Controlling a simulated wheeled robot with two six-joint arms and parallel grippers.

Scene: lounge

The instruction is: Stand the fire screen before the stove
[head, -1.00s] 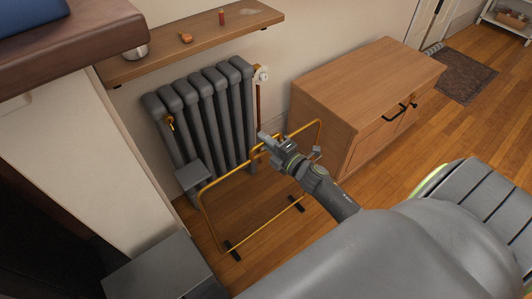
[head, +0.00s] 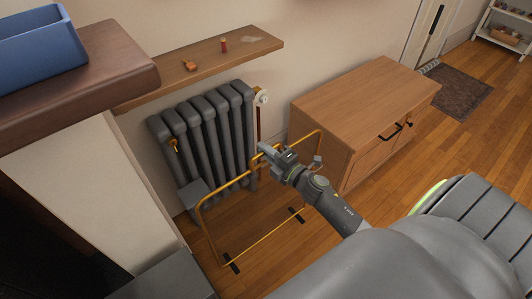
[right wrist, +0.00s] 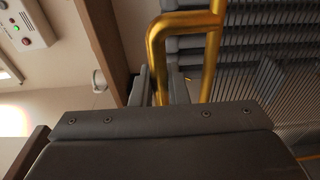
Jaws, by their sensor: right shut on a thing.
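The fire screen (head: 226,186) is a brass-coloured tube frame with a fine see-through mesh and dark feet. It stands roughly upright in front of the radiator, its feet at or near the floor; I cannot tell if they touch. My right gripper (head: 268,155) is shut on the brass handle at its top. In the right wrist view, the handle (right wrist: 184,22) runs between the fingers (right wrist: 160,84), with the mesh to the right. The stove is not clearly identifiable; a dark recess (head: 30,225) and a grey slab (head: 170,278) show at the lower left. My left gripper is not in view.
A grey radiator (head: 206,128) stands behind the screen, with a small grey block (head: 192,194) before it. A wooden cabinet (head: 362,105) is close on the right. A wall shelf (head: 210,64) and a dark mantel (head: 115,62) overhang.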

